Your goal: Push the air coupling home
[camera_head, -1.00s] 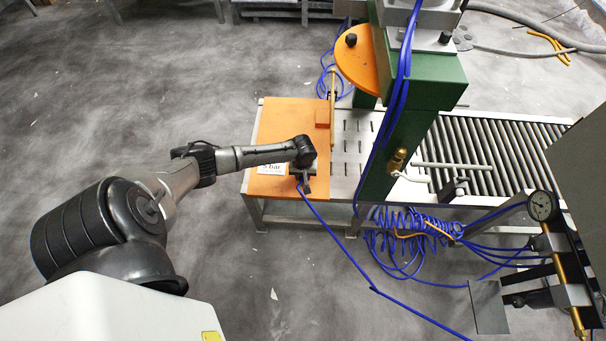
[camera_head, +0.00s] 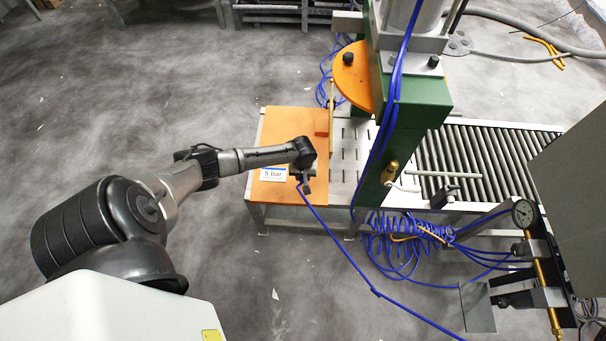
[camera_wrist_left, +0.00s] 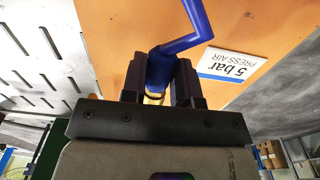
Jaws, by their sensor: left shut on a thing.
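My left gripper (camera_head: 305,182) is over the orange plate (camera_head: 279,122) at its near right part. It is shut on the end of a blue air hose (camera_head: 338,232). In the left wrist view the gripper (camera_wrist_left: 158,82) has both dark fingers against the blue hose end (camera_wrist_left: 183,43), with a bit of brass-coloured metal, likely the coupling (camera_wrist_left: 154,98), showing between them. The mating part is hidden from both views, so I cannot tell how far the coupling is seated. A sign reading "5 bar PRESS AIR" (camera_wrist_left: 231,66) lies on the orange plate. My right gripper is not in view.
The green press column (camera_head: 402,130) stands right of the plate, with a brass fitting (camera_head: 391,170) on it. A coiled blue hose (camera_head: 405,238) hangs below. A roller conveyor (camera_head: 480,160) runs right. A pressure gauge (camera_head: 523,213) is at far right. The left floor is open.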

